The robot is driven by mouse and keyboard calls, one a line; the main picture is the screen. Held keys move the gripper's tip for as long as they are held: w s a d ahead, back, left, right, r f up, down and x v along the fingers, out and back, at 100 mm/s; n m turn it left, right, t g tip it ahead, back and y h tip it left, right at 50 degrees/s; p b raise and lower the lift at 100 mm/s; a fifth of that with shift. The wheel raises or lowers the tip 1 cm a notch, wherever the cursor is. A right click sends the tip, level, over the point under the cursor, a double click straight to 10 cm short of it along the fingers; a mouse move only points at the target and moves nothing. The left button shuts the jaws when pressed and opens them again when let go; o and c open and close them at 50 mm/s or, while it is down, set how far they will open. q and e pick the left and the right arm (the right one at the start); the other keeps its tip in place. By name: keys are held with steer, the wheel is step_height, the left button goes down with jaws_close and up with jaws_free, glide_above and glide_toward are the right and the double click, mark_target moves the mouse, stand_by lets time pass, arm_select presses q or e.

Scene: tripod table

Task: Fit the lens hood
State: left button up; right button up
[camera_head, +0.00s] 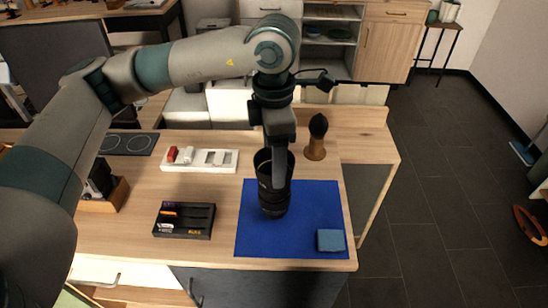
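A black lens (272,208) stands upright on a blue mat (250,238). A dark, wider, cylindrical piece that looks like the lens hood (262,162) is directly above it, in line with it. I cannot tell whether the two touch or are joined. My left gripper (279,186) points straight down at the hood, with one finger in front of the hood's wall. The other finger is hidden, so its grip is unclear. My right gripper is out of view.
A blue-grey block (330,240) lies at the mat's front right corner. A black case (184,220) is left of the mat, with a white tray (200,168) behind it. A brush with a wooden handle (316,150) stands behind the mat. A wooden holder (105,196) is at far left.

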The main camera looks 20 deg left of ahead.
arm_select(q)
steer(key=shift+f+b, duration=0.2)
steer(key=shift+b, duration=0.1)
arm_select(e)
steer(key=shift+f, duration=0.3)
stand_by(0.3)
arm_select(q)
steer(key=shift+s+a+f+b, duration=0.25)
steer(key=shift+s+f+b, duration=0.3)
steer(key=shift+b, duration=0.4)
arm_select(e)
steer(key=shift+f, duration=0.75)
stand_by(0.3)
arm_select(q)
steer(key=shift+r, duration=0.1)
stand_by(0.3)
steer(key=shift+w+d+r+p, duration=0.15)
steer(key=shift+r+p, duration=0.3)
steer(key=shift+r, duration=0.6)
steer(key=shift+w+r+p, duration=0.15)
steer(key=shift+r+p, duration=0.25)
steer(key=shift+r, duration=0.65)
steer(key=shift+w+r, duration=0.1)
steer(key=shift+r, duration=0.15)
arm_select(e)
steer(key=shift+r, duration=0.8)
arm_select(q)
steer(key=shift+r, duration=0.1)
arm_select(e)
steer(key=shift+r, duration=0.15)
